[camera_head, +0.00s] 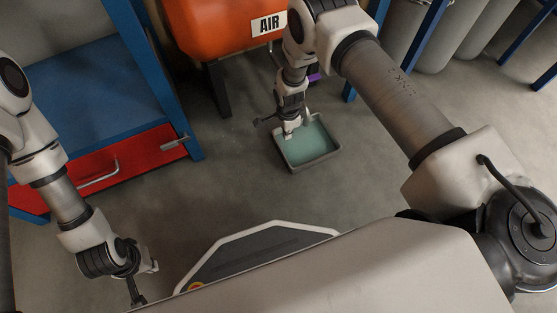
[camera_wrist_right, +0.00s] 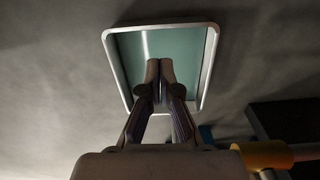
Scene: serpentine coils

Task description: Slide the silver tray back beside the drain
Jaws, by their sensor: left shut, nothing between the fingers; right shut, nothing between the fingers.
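The tray (camera_head: 318,165) lies on the floor in front of the orange air tank, with a grey rim and a pale teal inside. My right gripper (camera_head: 292,132) is shut and reaches down over its left part. In the right wrist view the tray's rim (camera_wrist_right: 209,70) is a light metal frame, and the shut fingertips of my right gripper (camera_wrist_right: 159,66) overlap the tray's inside with nothing between them. I cannot tell whether they touch it. My left gripper (camera_head: 141,285) is shut and empty at the lower left, far from the tray. I cannot make out a drain.
An orange tank (camera_head: 214,28) marked AIR stands on dark legs behind the tray. A blue bench (camera_head: 100,80) with a red drawer (camera_head: 105,165) is at the left. Grey cylinders (camera_head: 440,35) and blue posts stand at the back right. Bare floor (camera_head: 225,190) surrounds the tray's front and left.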

